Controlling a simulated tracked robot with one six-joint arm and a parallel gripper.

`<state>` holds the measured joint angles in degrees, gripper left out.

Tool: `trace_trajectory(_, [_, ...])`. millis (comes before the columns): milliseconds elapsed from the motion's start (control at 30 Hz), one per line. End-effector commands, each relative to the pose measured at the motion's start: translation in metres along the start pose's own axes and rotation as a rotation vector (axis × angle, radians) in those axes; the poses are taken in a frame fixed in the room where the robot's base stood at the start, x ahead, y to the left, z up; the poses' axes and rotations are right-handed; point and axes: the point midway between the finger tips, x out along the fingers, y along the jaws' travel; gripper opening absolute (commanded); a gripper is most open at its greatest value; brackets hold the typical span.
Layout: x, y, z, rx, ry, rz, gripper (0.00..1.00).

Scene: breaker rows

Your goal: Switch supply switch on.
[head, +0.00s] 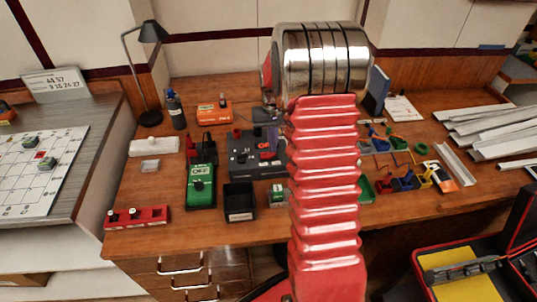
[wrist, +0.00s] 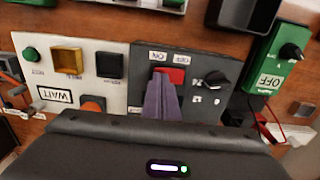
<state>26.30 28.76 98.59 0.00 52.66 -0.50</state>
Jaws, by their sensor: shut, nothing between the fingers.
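A dark grey panel (wrist: 140,68) in the wrist view carries a red rocker switch (wrist: 177,75), with two small upside-down labels on its far side. I take this rocker as the supply switch; its name is not readable. My gripper (wrist: 167,82) has its purple fingers shut and empty, right at the rocker, covering its near left part. I cannot tell whether the fingertips touch it or which way it is tipped. In the head view the dark panel (head: 240,160) stands on the desk, partly behind my arm, and purple of my gripper (head: 268,152) shows over it.
A black rotary knob (wrist: 216,78) sits beside the rocker. A pale panel (wrist: 45,55) with buttons and a WAIT label adjoins on the left. A green box (head: 201,187) marked OFF and a black open bin (head: 239,203) stand close by. Free desk is small around them.

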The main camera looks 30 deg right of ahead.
Motion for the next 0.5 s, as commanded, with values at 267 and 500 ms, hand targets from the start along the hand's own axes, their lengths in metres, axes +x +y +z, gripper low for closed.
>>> trace_trajectory(267, [0.0031,0.0,-0.0001,0.0,0.0,0.0,0.0])
trace_trajectory(500, [0.0056,0.0,-0.0001,0.0,0.0,0.0,0.0])
